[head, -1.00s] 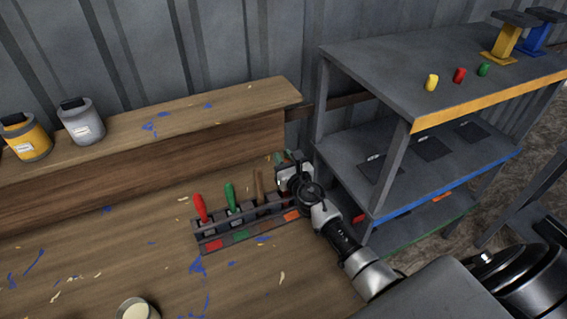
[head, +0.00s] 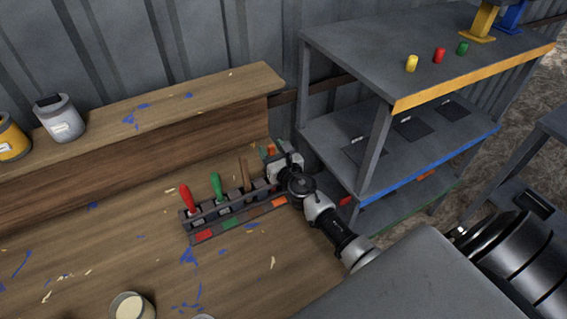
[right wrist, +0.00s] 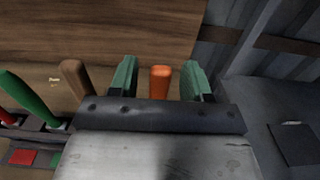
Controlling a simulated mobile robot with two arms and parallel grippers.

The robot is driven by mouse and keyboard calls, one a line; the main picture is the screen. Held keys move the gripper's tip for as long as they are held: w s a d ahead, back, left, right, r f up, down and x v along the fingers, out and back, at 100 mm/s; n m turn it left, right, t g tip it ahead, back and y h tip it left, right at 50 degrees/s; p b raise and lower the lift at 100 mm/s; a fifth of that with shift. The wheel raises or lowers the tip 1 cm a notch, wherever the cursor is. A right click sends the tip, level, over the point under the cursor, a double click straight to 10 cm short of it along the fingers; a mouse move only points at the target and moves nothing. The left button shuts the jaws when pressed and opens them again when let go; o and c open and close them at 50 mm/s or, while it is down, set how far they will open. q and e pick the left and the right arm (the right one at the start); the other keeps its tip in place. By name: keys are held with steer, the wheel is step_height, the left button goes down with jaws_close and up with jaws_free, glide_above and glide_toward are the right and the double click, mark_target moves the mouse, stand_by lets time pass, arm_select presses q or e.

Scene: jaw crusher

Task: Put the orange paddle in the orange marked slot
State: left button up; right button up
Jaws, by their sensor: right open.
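The orange paddle shows by its handle (right wrist: 160,84) in the right wrist view, upright between my right gripper's two green fingers (right wrist: 160,73). Gaps remain on both sides, so the gripper is open and not holding it. The handle's lower end is hidden behind the gripper body, so I cannot tell how it sits in the slot. In the head view my right gripper (head: 268,152) is at the right end of the dark slotted rack (head: 235,215). The orange mark (head: 279,202) is on the rack's front at that end. My left gripper is out of view.
The rack also holds a red (head: 186,198), a green (head: 217,186) and a brown handle (head: 245,174), left of my gripper. A cup (head: 131,307) stands at the front of the bench. Grey shelves (head: 400,150) stand close on the right. A wooden ledge (head: 180,105) runs behind.

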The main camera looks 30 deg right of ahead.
steer(key=s, duration=0.9)
steer(key=shift+s+a, duration=0.25)
steer(key=shift+s, duration=0.05)
steer(key=shift+r, duration=0.1)
